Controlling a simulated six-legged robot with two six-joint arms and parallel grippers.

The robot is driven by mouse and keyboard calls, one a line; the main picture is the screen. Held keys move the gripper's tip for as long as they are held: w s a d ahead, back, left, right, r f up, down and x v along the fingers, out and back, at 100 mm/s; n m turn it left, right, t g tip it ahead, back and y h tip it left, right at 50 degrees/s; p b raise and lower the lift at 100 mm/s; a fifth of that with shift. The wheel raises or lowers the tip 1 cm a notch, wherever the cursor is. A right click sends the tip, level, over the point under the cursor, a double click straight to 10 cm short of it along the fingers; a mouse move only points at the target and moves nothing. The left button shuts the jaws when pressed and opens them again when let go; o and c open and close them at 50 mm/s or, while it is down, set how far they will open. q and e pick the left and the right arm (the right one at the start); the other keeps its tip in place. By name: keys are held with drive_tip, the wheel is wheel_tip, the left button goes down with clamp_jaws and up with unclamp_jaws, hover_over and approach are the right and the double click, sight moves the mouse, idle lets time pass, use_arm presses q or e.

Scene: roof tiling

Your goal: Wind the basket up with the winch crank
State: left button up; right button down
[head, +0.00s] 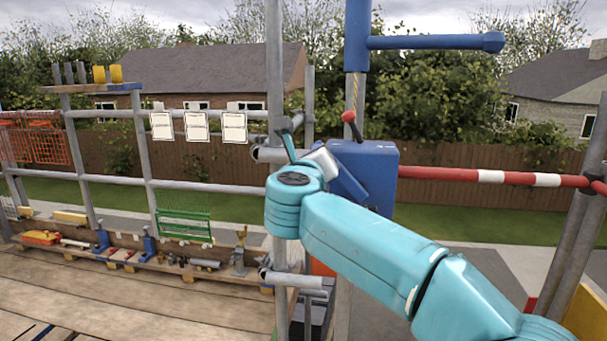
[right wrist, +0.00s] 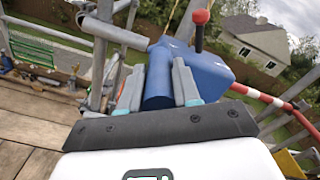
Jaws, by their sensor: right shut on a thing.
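The blue winch housing (head: 375,165) hangs on the scaffold at the centre of the head view, and also shows in the right wrist view (right wrist: 212,75). A short lever with a red knob (head: 348,117) stands up from its top. My right gripper (right wrist: 158,88) is shut on a blue cylinder (right wrist: 157,92), apparently the crank grip, at the near side of the housing. In the head view my right arm partly hides the grip. A yellowish rope (head: 352,95) hangs from the blue hoist (head: 357,40) above. I cannot make out the basket. My left gripper is not in view.
Steel scaffold poles (head: 274,80) stand close left of the winch. A red and white barrier bar (head: 490,177) runs right. Plank decking (head: 130,300) lies at lower left, with tools along its far edge and a green rack (head: 184,215).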

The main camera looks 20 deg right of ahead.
drive_tip(key=shift+s+d+r+m+b, duration=0.25)
drive_tip(key=shift+s+d+r+m, duration=0.25)
drive_tip(key=shift+d+r+m, duration=0.3)
drive_tip(key=shift+s+d+r+m+b, duration=0.2)
drive_tip(key=shift+s+d+r+m, duration=0.4)
drive_tip(key=shift+m, duration=0.4)
drive_tip(key=shift+w+d+f, duration=0.1)
drive_tip(key=shift+w+d, duration=0.05)
drive_tip(key=c, duration=0.8)
unclamp_jaws()
drive_tip(key=shift+d, duration=0.1)
drive_tip(key=shift+f, duration=0.1)
drive_tip(key=b+v, duration=0.1)
drive_tip(key=v, duration=1.5)
drive_tip(key=shift+a, duration=0.3)
drive_tip(key=shift+f, duration=0.1)
